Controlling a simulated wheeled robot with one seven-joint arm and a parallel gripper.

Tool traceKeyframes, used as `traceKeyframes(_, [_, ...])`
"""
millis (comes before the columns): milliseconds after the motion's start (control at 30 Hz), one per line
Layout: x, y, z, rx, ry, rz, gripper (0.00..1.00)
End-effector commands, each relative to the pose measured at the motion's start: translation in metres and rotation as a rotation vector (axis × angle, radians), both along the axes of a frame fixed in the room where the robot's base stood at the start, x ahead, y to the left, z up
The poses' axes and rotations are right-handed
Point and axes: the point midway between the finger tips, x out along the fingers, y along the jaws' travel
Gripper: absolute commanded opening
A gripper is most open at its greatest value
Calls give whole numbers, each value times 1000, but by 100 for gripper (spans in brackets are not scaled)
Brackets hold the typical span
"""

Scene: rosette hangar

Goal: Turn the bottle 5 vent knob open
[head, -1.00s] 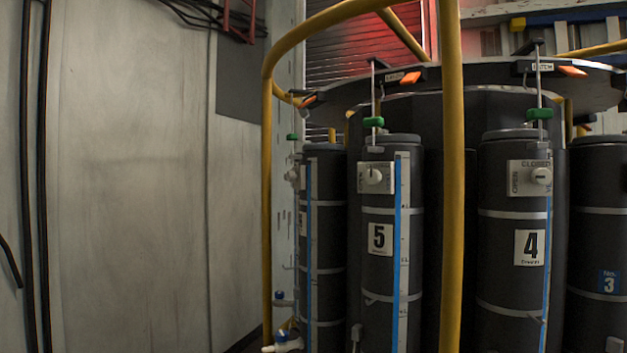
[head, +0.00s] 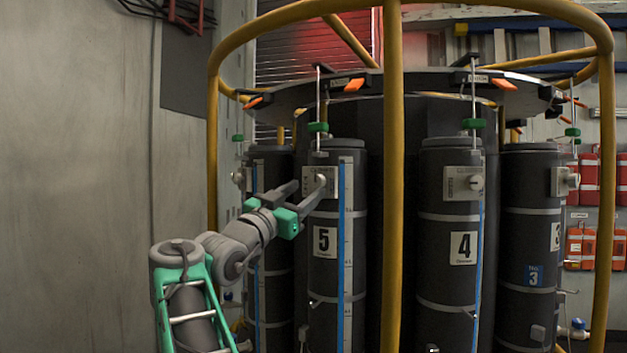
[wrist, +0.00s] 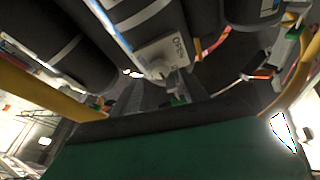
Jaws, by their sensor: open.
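Bottle 5 (head: 325,275) is a dark upright cylinder with a white "5" label and a blue strip. Its pale vent plate (head: 309,190) is near the top, with the round white vent knob (head: 321,180) at the right part of the plate. My gripper (head: 311,186) is open, its grey fingers reaching up from the left to the plate, close to the knob. In the wrist view the knob (wrist: 158,71) shows beyond the fingers, below the "OPEN" lettering on the plate (wrist: 165,48). I cannot tell if the fingers touch or straddle it.
A yellow rail frame (head: 393,200) surrounds the bottles, with an upright to the right of bottle 5. Bottle 4 (head: 450,290) with its own knob (head: 476,182) stands further right. A green clip (head: 318,127) is above bottle 5. A bare wall (head: 70,180) is at the left.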

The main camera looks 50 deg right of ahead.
Motion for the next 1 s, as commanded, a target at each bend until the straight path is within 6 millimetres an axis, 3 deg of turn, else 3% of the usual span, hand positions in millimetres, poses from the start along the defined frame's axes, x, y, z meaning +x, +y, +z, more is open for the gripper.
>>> traceKeyframes(200, [2,-36,18,1,0,0,52])
traceKeyframes(533, [3,-44,18,1,-1,4,52])
traceKeyframes(1000, [3,-43,18,2,1,4,14])
